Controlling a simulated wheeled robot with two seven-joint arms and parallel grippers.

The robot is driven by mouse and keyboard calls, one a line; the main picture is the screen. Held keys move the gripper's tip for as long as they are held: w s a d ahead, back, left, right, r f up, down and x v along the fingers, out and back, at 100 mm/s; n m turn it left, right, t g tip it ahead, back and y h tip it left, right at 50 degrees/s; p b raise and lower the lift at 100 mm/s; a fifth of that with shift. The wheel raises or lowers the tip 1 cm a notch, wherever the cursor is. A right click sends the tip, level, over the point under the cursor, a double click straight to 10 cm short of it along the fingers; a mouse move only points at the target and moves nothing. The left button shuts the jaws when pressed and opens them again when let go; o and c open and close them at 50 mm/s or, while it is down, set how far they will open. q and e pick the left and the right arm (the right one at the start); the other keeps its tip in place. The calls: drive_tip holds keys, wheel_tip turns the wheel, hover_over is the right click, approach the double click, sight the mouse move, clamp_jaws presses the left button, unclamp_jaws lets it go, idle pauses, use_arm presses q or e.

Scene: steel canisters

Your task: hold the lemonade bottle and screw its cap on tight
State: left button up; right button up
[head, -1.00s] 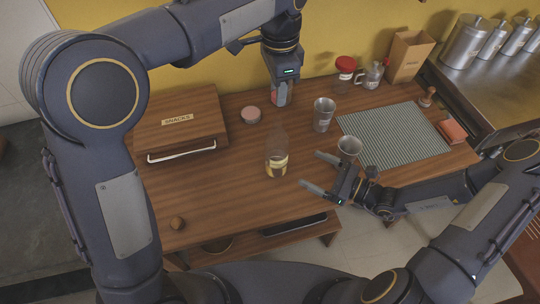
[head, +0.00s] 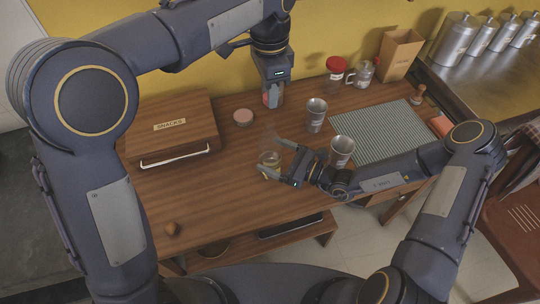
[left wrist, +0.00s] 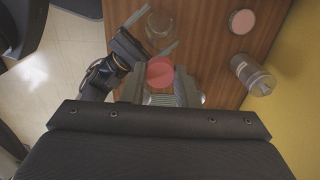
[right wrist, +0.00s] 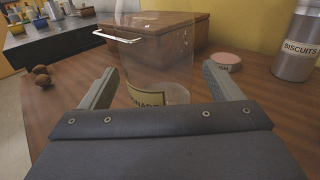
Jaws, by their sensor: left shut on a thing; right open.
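The lemonade bottle (head: 269,159) is clear, with a yellow label, and stands upright on the wooden table. It also shows in the right wrist view (right wrist: 155,55), with part of its label readable, and from above in the left wrist view (left wrist: 160,23). My right gripper (head: 267,155) is open, its fingers on either side of the bottle near its lower part. I cannot tell whether they touch it. My left gripper (head: 271,98) is shut on a red cap (left wrist: 160,72), held high behind the bottle, toward the yellow wall. The bottle's mouth is hard to make out.
A pink tin (head: 243,117) and a biscuits canister (right wrist: 297,45) stand toward the wall. The snacks box (head: 170,125) is at left. Two steel cups (head: 316,115) (head: 341,151) stand right of the bottle, the nearer one close to my right arm. A striped mat (head: 385,130) lies right.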

drive_tip(key=shift+w+a, duration=0.2)
drive_tip(key=shift+a, duration=0.25)
drive_tip(key=c, duration=1.5)
use_arm(q)
hover_over(270, 122)
drive_tip(key=shift+f, duration=2.5)
use_arm(e)
drive_tip(key=shift+o, duration=0.2)
use_arm(q)
drive_tip(key=shift+f, duration=0.1)
drive_tip(key=shift+f, duration=0.8)
drive_tip(key=shift+f, duration=0.55)
